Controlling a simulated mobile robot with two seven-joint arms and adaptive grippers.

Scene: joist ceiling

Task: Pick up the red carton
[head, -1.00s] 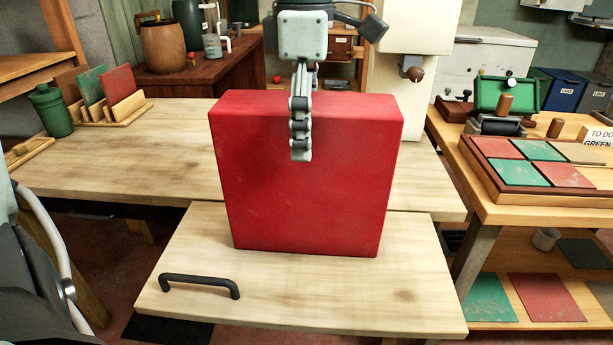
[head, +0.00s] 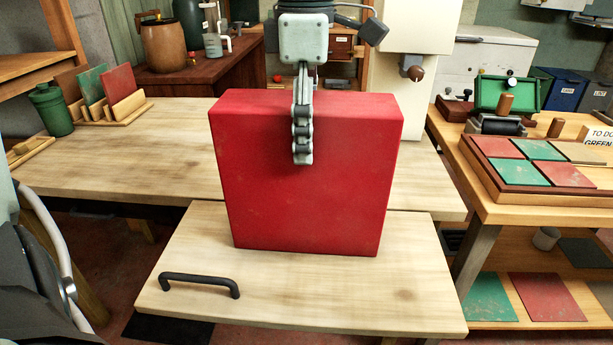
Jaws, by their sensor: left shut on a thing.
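The red carton (head: 305,205) is a large upright box in the middle of the head view. Its base meets the light wooden board (head: 190,305) with the black handle, in front of the table. My left gripper (head: 303,155) comes down over the carton's top edge and is shut on it. One finger lies against the near face; the other finger is hidden behind the carton. I see no clear gap under the carton. My right gripper does not show.
The light wooden table (head: 130,150) behind is mostly clear. A green bottle (head: 51,108) and a rack of coloured panels (head: 110,100) stand at its left end. At right, a bench bears a tray (head: 490,185) of red and green tiles. A black handle (head: 199,284) sticks up at the front left.

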